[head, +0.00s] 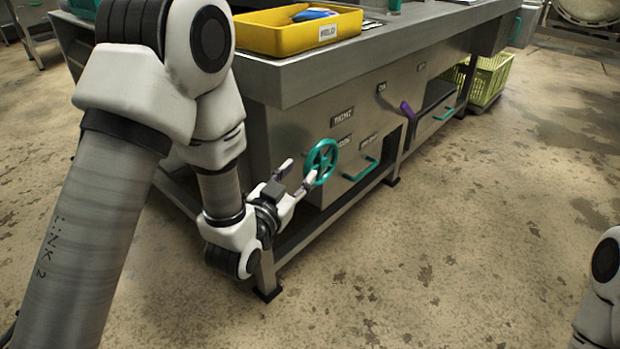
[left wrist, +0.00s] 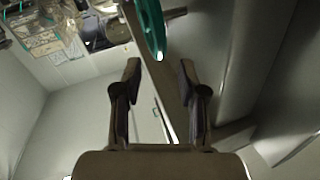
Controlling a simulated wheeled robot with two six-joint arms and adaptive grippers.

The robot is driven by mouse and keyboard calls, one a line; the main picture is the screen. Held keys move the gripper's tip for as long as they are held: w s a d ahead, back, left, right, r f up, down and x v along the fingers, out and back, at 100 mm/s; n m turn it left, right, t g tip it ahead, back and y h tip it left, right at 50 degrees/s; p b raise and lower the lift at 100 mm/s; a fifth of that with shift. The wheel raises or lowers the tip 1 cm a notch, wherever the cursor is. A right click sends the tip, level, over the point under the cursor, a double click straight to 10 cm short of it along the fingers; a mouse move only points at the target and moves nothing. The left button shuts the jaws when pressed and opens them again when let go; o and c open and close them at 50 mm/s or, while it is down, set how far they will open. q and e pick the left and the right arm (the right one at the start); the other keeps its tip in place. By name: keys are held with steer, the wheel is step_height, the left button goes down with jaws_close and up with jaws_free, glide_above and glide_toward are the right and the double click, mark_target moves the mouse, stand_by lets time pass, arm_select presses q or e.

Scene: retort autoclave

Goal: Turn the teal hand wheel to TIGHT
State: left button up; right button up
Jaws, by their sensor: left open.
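The teal hand wheel (head: 322,162) is mounted on the grey front panel of the steel bench, near its left corner. My left gripper (head: 296,174) is open, with its fingertips close to the left side of the wheel's rim. In the left wrist view the wheel's rim (left wrist: 153,22) appears edge-on, beyond and above the open fingers (left wrist: 160,75). I cannot tell whether a finger touches the rim. Small labels sit around the wheel, too small to read with certainty. Only part of my right arm shows at the right edge; its gripper is out of view.
A yellow tray (head: 297,34) stands on the bench top (head: 290,72). A purple lever (head: 407,111) and teal handles (head: 361,170) stick out of the panel to the right of the wheel. A yellow-green crate (head: 489,78) sits under the far end. The floor in front is clear.

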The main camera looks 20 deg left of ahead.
mark_target(318, 145)
arm_select(q)
steer(key=w+b, duration=0.1)
steer(key=w, duration=0.5)
steer(key=shift+d+b, duration=0.15)
steer(key=shift+b, duration=0.15)
steer(key=shift+w, duration=0.3)
jaws_close()
steer(key=shift+r, duration=0.1)
steer(key=shift+r+p, duration=0.3)
steer(key=shift+p, duration=0.4)
steer(key=g+p, duration=0.2)
steer(key=p, duration=0.3)
steer(key=w+r+m+g+p, duration=0.1)
steer(key=g+p, duration=0.1)
steer(key=p, duration=0.4)
steer(key=w+g+p, duration=0.1)
steer(key=p, duration=0.4)
steer(key=shift+w+d+r+g+y+p, duration=0.1)
steer(key=shift+d+r+g+y+p, duration=0.25)
steer(key=shift+d+r+g+y, duration=0.05)
steer(key=shift+w+f+m+g+p, duration=0.2)
steer(key=shift+f+m+g+p, duration=0.15)
steer(key=shift+p, duration=0.35)
